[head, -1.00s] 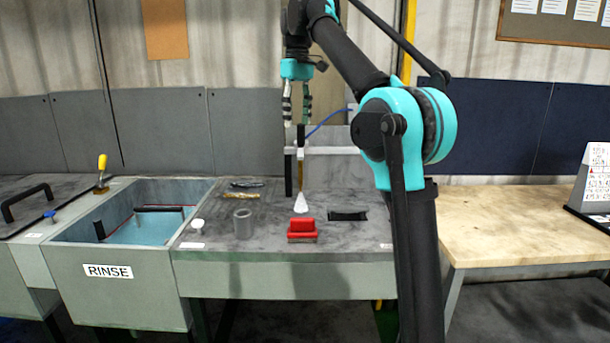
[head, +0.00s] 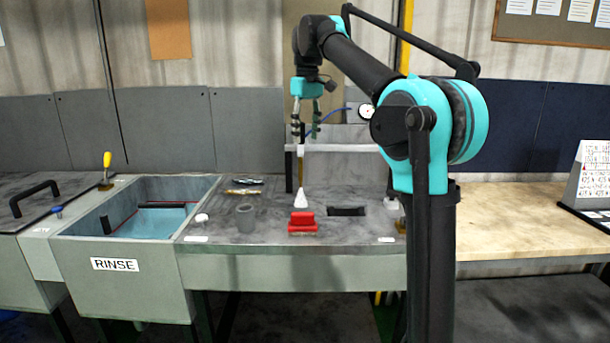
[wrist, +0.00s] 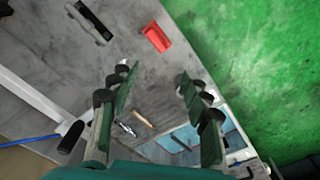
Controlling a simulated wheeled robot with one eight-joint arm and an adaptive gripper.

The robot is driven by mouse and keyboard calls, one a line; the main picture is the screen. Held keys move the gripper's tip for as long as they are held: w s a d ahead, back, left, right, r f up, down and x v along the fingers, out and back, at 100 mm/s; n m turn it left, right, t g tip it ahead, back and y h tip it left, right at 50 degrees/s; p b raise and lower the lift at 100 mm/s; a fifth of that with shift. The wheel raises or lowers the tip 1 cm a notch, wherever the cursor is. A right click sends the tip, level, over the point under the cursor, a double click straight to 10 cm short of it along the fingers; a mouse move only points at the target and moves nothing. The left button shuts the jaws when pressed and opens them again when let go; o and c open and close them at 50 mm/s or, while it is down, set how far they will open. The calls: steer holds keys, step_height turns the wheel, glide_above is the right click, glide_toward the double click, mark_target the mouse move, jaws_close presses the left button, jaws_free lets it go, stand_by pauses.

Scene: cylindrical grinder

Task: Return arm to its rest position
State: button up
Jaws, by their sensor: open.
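My gripper (head: 306,136) hangs from the arm in the upper middle of the head view, pointing down. In the wrist view its two green-padded fingers (wrist: 153,80) stand apart with nothing between them. In the head view it appears in front of the back of the grey bench (head: 350,236), above a white cone-shaped piece (head: 302,200) with an upright rod. The distance between gripper and rod is hard to tell. My arm is bent, with its elbow high on the right of the head view, and its lower links hide part of the bench's right end.
A white rail (head: 345,148) and a dial gauge (head: 366,111) stand behind. The rinse tank (head: 115,263) is left; a wooden table (head: 515,225) is right.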

steer(key=s+d+f+m+t, duration=0.1)
steer(key=d+f, duration=0.2)
steer(key=f, duration=0.3)
steer(key=s+d+f+m, duration=0.1)
steer(key=d+f, duration=0.3)
steer(key=f, duration=0.2)
steer(key=s+d+f+m+t, duration=0.1)
steer(key=s+d+f, duration=0.3)
steer(key=s+f, duration=0.4)
steer(key=s+d+f+m, duration=0.3)
steer(key=s+f, duration=0.6)
steer(key=f, duration=0.4)
steer(key=s+d+f+m+t, duration=0.1)
steer(key=s+d+f, duration=0.3)
steer(key=s+f, duration=0.5)
steer(key=shift+s+d+f+m+t, duration=0.3)
steer(key=shift+d+f+m, duration=0.1)
steer(key=shift+f, duration=0.4)
steer(key=shift+w+a, duration=0.1)
steer(key=shift+c, duration=0.5)
